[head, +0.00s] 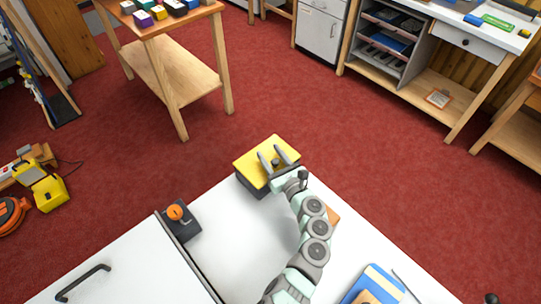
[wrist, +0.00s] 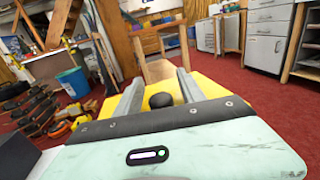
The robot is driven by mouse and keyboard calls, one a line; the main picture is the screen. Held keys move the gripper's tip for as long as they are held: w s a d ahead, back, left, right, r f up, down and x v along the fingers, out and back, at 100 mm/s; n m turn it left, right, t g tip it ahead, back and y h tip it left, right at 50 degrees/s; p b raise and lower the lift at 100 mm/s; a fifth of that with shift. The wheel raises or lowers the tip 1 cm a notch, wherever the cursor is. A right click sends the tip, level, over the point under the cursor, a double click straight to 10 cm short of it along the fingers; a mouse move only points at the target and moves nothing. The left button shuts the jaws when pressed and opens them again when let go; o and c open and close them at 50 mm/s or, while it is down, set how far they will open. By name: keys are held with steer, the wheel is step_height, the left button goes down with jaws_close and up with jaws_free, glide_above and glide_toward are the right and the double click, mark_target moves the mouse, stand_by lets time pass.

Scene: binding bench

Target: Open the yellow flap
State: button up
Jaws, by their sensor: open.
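The yellow flap (head: 283,146) lies as the top of a dark box (head: 252,187) at the far corner of the white bench. It looks shut, lying flat on the box. A dark round knob (head: 275,162) stands on the flap; it also shows in the wrist view (wrist: 161,100). My gripper (head: 273,157) is open over the flap, with one finger on each side of the knob. In the wrist view the fingers (wrist: 158,84) are apart, and the yellow flap (wrist: 208,87) shows beyond and between them. I cannot tell whether the fingers touch the knob.
A dark block with an orange knob (head: 176,213) sits on the white bench (head: 238,238), left of my arm. A blue and yellow item (head: 374,287) lies at the right. An orange piece (head: 333,216) is partly hidden behind my arm. Red floor lies beyond the bench.

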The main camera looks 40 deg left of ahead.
steer(key=shift+c, duration=0.5)
jaws_close()
stand_by(0.9)
